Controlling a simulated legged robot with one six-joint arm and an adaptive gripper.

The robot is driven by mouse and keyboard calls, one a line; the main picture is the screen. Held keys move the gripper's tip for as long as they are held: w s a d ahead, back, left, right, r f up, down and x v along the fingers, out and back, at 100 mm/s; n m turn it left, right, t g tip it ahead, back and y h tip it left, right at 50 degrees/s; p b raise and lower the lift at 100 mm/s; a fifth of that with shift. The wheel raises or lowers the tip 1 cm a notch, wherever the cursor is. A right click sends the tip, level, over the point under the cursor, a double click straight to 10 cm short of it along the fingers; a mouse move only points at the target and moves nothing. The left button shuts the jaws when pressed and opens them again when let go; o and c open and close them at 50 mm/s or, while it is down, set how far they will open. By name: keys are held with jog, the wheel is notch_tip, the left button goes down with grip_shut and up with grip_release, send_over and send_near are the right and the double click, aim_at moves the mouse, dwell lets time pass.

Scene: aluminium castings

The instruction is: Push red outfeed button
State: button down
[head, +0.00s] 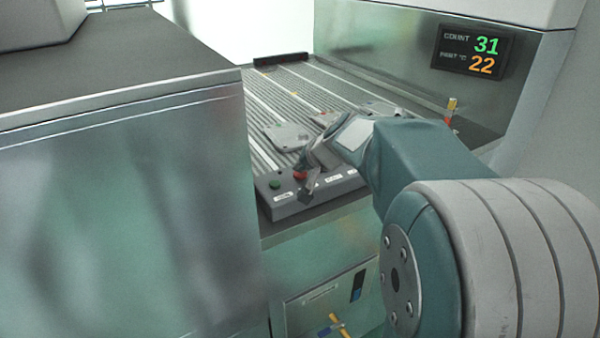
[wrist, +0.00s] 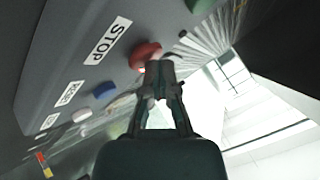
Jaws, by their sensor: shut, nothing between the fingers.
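The red button (head: 300,175) sits on a dark grey control box (head: 283,211) at the front end of the conveyor, just right of a green button (head: 275,184). In the wrist view the red button (wrist: 144,55) is beside a STOP label (wrist: 110,40). My gripper (wrist: 160,68) is shut and empty, its fingertips right at the red button's edge and partly covering it; I cannot tell if they touch. In the head view my gripper (head: 308,178) is over the box, hiding part of it.
A blue button (wrist: 105,90) and a white button (wrist: 82,115) are on the same box. Flat grey castings (head: 287,136) lie on the ribbed conveyor (head: 280,95) behind. A large metal cabinet (head: 120,200) stands at left. A display (head: 472,52) reads 31 and 22.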

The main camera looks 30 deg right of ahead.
aim_at(299, 176)
jog(key=shift+r, duration=0.75)
jog(key=shift+r, duration=2.5)
jog(key=shift+s+a, duration=0.2)
jog(key=shift+a, duration=0.15)
jog(key=s+a+f+n+g, duration=0.1)
jog(key=s+a+f+n, duration=0.1)
jog(key=s, duration=0.6)
jog(key=s+a+f+n+g, duration=0.1)
jog(key=s+a+f+n, duration=0.2)
jog(key=s+a, duration=0.4)
jog(key=s+a+f+n+g+h, duration=0.1)
jog(key=s+a+f, duration=0.3)
jog(key=s, duration=0.5)
jog(key=shift+s+a+n+g, duration=0.3)
jog(key=shift+a+n, duration=0.05)
jog(key=shift+n, duration=0.35)
